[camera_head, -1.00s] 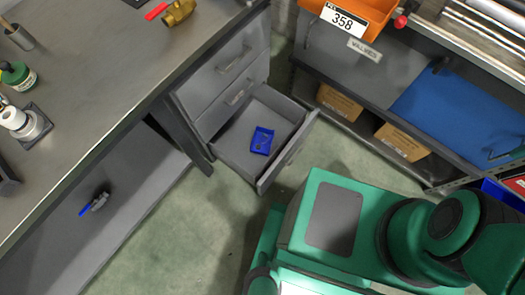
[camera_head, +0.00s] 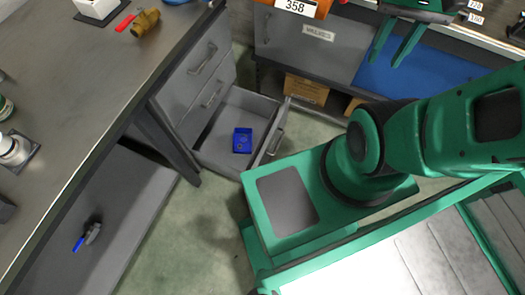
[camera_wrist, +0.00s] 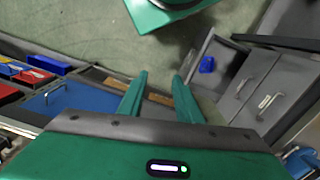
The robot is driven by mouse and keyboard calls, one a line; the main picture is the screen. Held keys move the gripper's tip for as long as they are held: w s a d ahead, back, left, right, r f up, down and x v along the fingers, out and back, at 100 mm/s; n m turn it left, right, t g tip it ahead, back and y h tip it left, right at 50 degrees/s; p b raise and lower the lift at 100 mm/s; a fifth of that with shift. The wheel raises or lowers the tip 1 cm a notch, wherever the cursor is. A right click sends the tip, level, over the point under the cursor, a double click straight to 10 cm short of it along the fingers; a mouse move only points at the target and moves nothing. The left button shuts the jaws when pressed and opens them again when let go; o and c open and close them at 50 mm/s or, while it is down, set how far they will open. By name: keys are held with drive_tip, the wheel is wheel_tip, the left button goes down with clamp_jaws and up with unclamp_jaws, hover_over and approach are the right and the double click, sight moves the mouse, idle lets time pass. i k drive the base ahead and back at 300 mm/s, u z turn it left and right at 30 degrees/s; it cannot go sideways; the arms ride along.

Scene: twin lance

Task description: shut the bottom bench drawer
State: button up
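The bottom bench drawer (camera_head: 212,150) is pulled well out under the grey bench, below two shut drawers. A small blue tray (camera_head: 242,140) lies inside it. The drawer's front bears a bar handle (camera_head: 277,141). The drawer also shows in the wrist view (camera_wrist: 213,52), at upper right, with the blue tray (camera_wrist: 207,65) in it. My gripper (camera_head: 387,58) is at the upper right in the head view, over the neighbouring bench and apart from the drawer. Its two green fingers (camera_wrist: 159,82) are spread with nothing between them.
The bench top (camera_head: 60,80) carries a brass valve (camera_head: 145,22) and other parts. A blue-handled valve (camera_head: 92,233) lies on the lower shelf. Cardboard boxes (camera_head: 305,88) sit under the neighbouring bench. My green base stands close to the drawer front. Floor at lower left of it is clear.

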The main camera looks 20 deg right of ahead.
sight(240, 107)
drive_tip(key=u, duration=0.05)
drive_tip(key=k, duration=0.5)
drive_tip(key=u, duration=1.65)
drive_tip(key=i, duration=0.4)
drive_tip(key=z, duration=1.45)
